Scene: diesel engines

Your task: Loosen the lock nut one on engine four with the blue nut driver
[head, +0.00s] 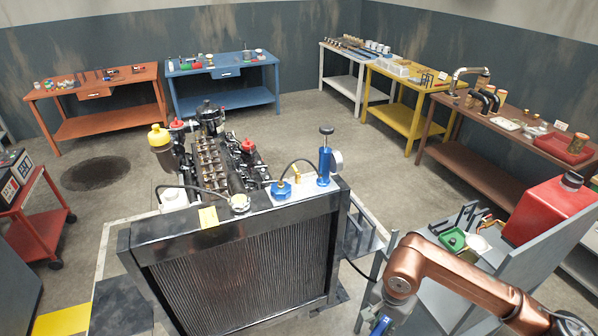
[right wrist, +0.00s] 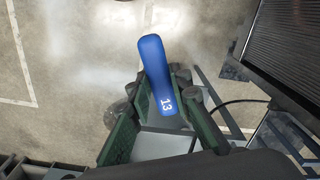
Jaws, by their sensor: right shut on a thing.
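The blue nut driver (right wrist: 154,65), marked 13, is in the right wrist view. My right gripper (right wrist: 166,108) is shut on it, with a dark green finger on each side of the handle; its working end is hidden. My copper right arm comes in at the lower right of the head view, and a small blue piece shows below it at the bottom edge. One engine (head: 225,165) stands in the centre behind a large radiator (head: 240,270). I cannot tell its number or pick out lock nut one. My left gripper is not in view.
A grey shelf (head: 560,262) with a red can (head: 548,208) stands at the right. A red cart (head: 38,225) is at the left. Orange (head: 110,125), blue (head: 222,98), yellow (head: 402,118) and brown (head: 470,170) benches line the walls. The floor between is largely clear.

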